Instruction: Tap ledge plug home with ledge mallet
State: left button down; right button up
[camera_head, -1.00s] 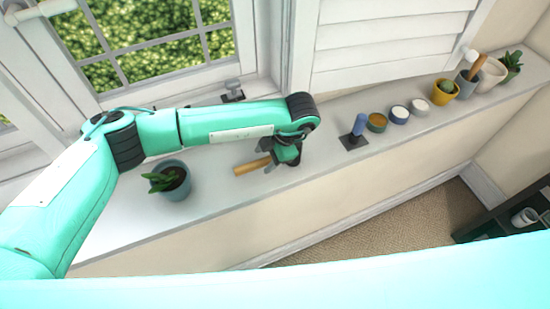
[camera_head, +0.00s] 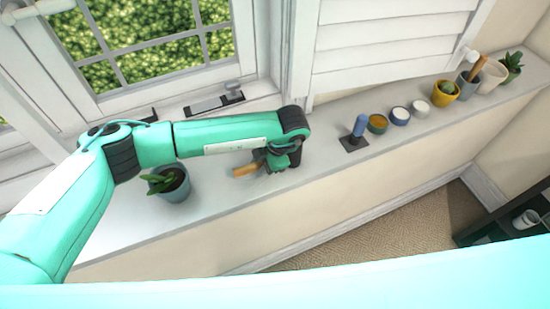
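The blue ledge plug (camera_head: 360,125) stands upright in a dark square base (camera_head: 353,143) on the white ledge, right of my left gripper. A wooden handle (camera_head: 245,170), which looks like the ledge mallet's, lies low over the ledge between the potted plant and the plug. My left gripper (camera_head: 269,161) is at the right end of this handle and covers it there. The mallet's head cannot be made out. The fingers are dark and partly hidden by the wrist, so whether they are closed on the handle is unclear. My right gripper is out of view.
A potted plant (camera_head: 171,183) stands left of the handle. Right of the plug are several small round tins (camera_head: 400,115), a yellow pot (camera_head: 444,94) and other pots. The window (camera_head: 160,45) and white shutter (camera_head: 390,40) back the ledge. Ledge between gripper and plug is clear.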

pick_arm(q)
jog(key=shift+r, duration=0.7)
jog(key=shift+r+p, duration=0.75)
jog(key=shift+r, duration=0.6)
jog(key=shift+r+p, duration=0.4)
jog(key=shift+r, duration=1.1)
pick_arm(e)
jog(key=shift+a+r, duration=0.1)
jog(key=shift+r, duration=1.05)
pick_arm(q)
jog(key=shift+r, duration=0.1)
